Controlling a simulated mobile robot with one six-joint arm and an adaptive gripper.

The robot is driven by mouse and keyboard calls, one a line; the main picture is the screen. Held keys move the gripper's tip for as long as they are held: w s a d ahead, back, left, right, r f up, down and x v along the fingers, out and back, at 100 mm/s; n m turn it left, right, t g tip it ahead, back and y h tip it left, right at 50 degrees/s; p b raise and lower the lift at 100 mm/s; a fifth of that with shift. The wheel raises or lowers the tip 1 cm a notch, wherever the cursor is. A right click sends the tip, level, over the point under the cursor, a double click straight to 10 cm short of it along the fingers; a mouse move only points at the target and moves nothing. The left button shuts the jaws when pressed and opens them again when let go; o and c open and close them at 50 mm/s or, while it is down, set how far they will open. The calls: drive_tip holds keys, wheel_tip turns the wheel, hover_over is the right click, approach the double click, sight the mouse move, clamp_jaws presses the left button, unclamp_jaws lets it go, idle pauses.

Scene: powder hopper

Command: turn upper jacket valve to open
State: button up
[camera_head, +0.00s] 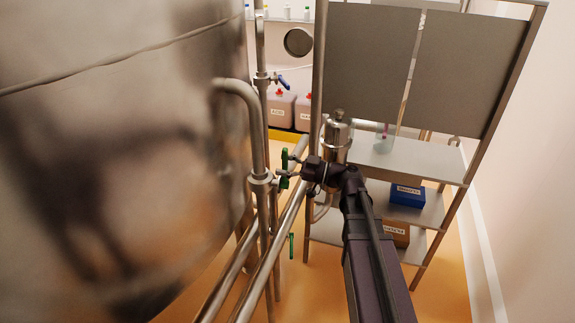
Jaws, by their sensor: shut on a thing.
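The upper jacket valve (262,180) sits on the bent steel pipe that comes out of the large tank (110,150). Its green handle (284,157) stands roughly upright, just right of the valve body. My gripper (290,167) reaches in from the right and is shut on this green handle. The fingers cover the handle's middle, so only its upper and lower parts show. The exact contact of the fingertips is too small to make out.
A lower green handle (291,246) and a blue-handled valve (283,80) are on nearby pipes. Steel pipes run close below my gripper. A steel canister (337,135) stands behind my wrist. A shelf rack (440,160) with a blue box (407,196) is at right.

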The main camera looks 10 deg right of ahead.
drive_tip(key=shift+s, duration=0.1)
idle(0.3)
drive_tip(key=shift+d, duration=0.2)
drive_tip(key=b+v, duration=0.1)
drive_tip(key=v, duration=1.4)
drive_tip(key=shift+s+b, duration=0.25)
drive_tip(key=shift+b, duration=0.05)
idle(1.4)
drive_tip(key=shift+d, duration=0.2)
drive_tip(key=shift+a, duration=0.15)
idle(0.4)
drive_tip(key=s+a+f+m+g+h, duration=0.35)
drive_tip(key=a+f+m+h, duration=0.35)
drive_tip(key=f, duration=0.4)
drive_tip(key=s+d+f+m+g+h, duration=0.1)
drive_tip(key=s+f+m+g+h, duration=0.1)
drive_tip(key=s+f+m+h, duration=0.3)
wheel_tip(320, 180, down, 4)
drive_tip(key=m+h, duration=0.3)
drive_tip(key=h, duration=0.3)
drive_tip(key=shift+f+g, duration=0.2)
drive_tip(key=shift+g, duration=0.15)
